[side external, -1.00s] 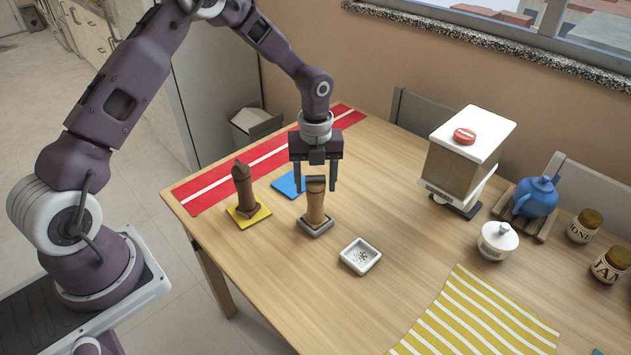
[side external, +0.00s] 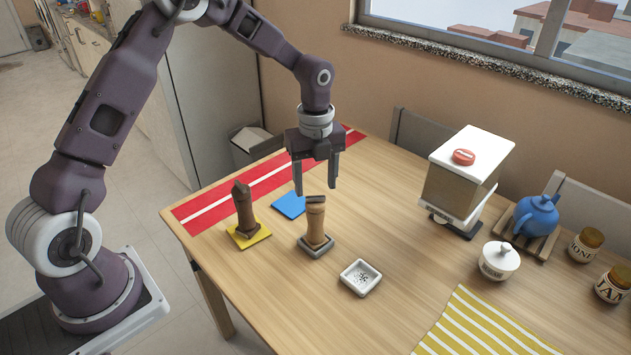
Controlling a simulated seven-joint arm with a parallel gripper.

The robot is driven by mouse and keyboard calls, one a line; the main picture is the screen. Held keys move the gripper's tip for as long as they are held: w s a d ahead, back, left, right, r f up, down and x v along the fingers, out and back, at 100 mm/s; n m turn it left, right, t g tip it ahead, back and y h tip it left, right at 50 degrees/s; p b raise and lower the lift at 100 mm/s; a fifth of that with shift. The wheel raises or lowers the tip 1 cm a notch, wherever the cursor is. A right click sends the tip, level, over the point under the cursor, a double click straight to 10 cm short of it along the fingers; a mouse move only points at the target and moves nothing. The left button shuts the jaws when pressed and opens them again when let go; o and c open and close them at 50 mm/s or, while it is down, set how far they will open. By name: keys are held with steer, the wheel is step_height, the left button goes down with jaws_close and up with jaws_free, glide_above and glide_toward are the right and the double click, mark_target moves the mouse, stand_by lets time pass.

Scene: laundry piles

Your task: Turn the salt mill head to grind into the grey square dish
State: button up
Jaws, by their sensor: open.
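A light wooden mill (side external: 315,222) with a flat, bar-like head (side external: 315,199) stands upright on a grey square dish or base (side external: 318,252). A darker brown mill (side external: 245,210) stands on a yellow square (side external: 262,235) to its left. I cannot read a label that tells which one is the salt mill. A pale square dish (side external: 346,278) with dark specks inside sits in front and to the right.
A blue square (side external: 289,205) and a red runner with a white stripe (side external: 225,200) lie behind the mills. A white-topped box (side external: 460,185), blue teapot (side external: 537,217), white lidded pot (side external: 498,262), jars (side external: 585,244) and striped cloth (side external: 490,325) are to the right.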

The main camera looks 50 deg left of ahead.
mark_target(316, 196)
steer(key=n, duration=0.4)
steer(key=shift+r+n, duration=0.25)
steer(key=shift+n, duration=0.05)
steer(key=shift+f, duration=3.5)
steer(key=c, duration=0.8)
steer(key=m, duration=0.4)
steer(key=shift+m, duration=0.3)
steer(key=shift+c, duration=0.2)
steer(key=m, duration=0.3)
steer(key=o, duration=0.8)
steer(key=shift+o, duration=0.2)
